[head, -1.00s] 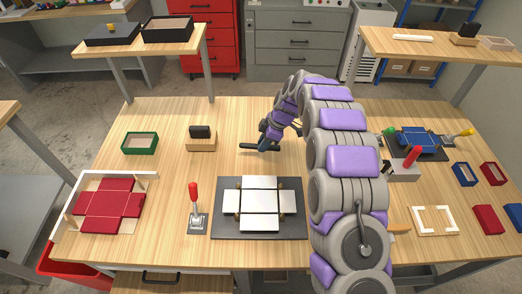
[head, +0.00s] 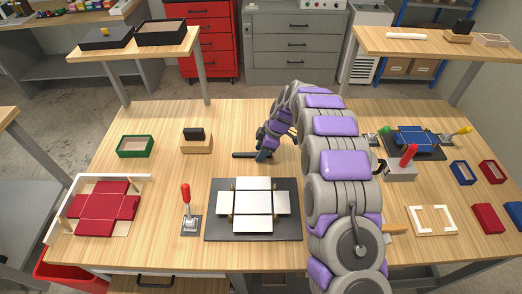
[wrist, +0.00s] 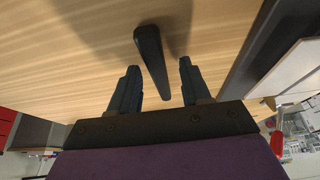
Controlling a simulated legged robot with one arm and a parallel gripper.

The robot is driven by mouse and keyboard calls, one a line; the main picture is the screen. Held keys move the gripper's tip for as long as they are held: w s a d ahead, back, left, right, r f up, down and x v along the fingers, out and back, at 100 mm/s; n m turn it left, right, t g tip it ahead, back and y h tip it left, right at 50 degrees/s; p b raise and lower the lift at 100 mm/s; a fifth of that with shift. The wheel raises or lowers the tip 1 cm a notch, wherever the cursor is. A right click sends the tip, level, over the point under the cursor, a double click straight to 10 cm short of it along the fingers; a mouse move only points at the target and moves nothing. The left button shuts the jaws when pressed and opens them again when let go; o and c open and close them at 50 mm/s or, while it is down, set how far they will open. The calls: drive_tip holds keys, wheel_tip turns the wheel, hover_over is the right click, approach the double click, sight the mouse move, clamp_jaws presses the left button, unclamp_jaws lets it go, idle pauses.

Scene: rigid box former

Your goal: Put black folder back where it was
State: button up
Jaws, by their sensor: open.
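The black folder is a slim dark bar (head: 243,155) just left of my gripper (head: 262,156) in the head view, over the middle of the table behind the black plate. In the wrist view the folder (wrist: 151,58) runs lengthwise between the two fingertips of my gripper (wrist: 158,68). The fingers are apart, with a visible gap on each side of the folder. Whether the folder rests flat on the wood is hard to tell. My arm hides part of the table to the right.
A wooden block with a black top (head: 196,143) and a green tray (head: 135,146) stand to the left. In front are a black plate (head: 212,230) with a white cross-shaped blank and a red-handled lever (head: 187,205). Bare wood surrounds the gripper's left side.

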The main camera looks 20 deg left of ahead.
drive_tip(key=shift+a+f+p, duration=0.2)
drive_tip(key=shift+a+p, duration=0.1)
drive_tip(key=shift+a, duration=0.25)
drive_tip(key=shift+a+r, duration=0.1)
drive_tip(key=shift+r, duration=0.15)
drive_tip(key=p+v, duration=0.4)
drive_tip(key=v, duration=1.2)
drive_tip(key=s+d+r+m, duration=0.5)
drive_tip(key=s+d+r, duration=0.2)
drive_tip(key=s+r, duration=0.15)
drive_tip(key=s+d+m+h, duration=0.1)
drive_tip(key=s+d+m, duration=0.4)
drive_tip(key=s, duration=0.7)
drive_tip(key=s+d+r+m+h, duration=0.1)
drive_tip(key=s+d+m, duration=0.4)
drive_tip(key=s, duration=0.8)
drive_tip(key=s+d+m+h, duration=0.2)
drive_tip(key=s+d+m, duration=0.3)
drive_tip(key=s, duration=0.7)
drive_tip(key=d, duration=0.2)
drive_tip(key=shift+s+d+r+m+g, duration=0.15)
drive_tip(key=shift+d+r+m+g, duration=0.15)
drive_tip(key=shift+d+m, duration=0.1)
